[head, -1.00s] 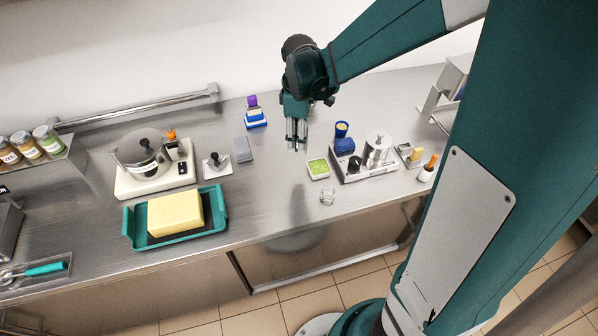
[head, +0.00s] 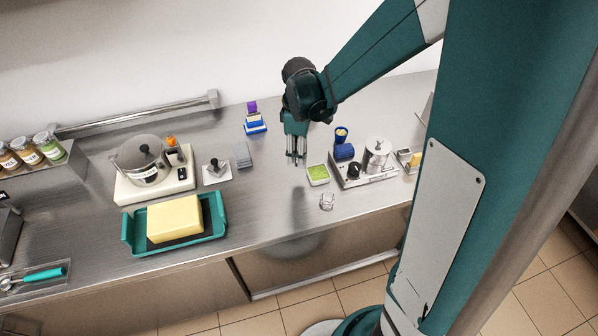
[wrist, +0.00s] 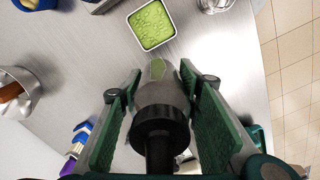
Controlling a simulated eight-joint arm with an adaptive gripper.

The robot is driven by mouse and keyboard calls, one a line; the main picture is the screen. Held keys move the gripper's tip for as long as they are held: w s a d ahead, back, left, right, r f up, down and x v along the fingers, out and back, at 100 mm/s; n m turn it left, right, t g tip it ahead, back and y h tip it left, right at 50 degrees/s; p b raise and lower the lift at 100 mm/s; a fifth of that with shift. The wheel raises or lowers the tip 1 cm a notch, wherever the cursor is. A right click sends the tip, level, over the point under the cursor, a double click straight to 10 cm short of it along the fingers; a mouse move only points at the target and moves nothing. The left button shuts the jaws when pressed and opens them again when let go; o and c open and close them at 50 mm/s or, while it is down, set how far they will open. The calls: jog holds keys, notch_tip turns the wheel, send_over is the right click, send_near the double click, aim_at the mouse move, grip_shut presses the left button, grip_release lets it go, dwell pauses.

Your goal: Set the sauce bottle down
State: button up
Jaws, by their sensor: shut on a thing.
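My gripper (head: 296,160) hangs above the middle of the counter, fingers pointing down. In the wrist view my gripper (wrist: 160,105) is shut on the sauce bottle (wrist: 160,88), with a green finger pad on each side. The bottle looks grey, with a black collar and dark stem toward the camera and a small green patch at its far end. Its lower end is foreshortened, so I cannot tell whether it touches the counter. In the head view the bottle is hardly distinguishable between the fingers.
A square dish of green contents (head: 318,175) is close to the gripper's right. A small wire holder (head: 327,201) lies in front of it. A metal appliance (head: 370,170) stands farther right. A teal tray (head: 215,232) with a yellow block is at left. Bare counter (head: 270,190) lies between.

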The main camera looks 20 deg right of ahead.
jog(key=shift+f, duration=2.2)
jog(key=shift+f, duration=2.05)
jog(key=shift+f+b, duration=0.2)
jog(key=shift+b, duration=0.15)
jog(key=o, duration=1)
jog(key=shift+o, duration=0.2)
jog(key=shift+r, duration=0.25)
jog(key=shift+r+p, duration=0.5)
jog(key=shift+r, duration=5.45)
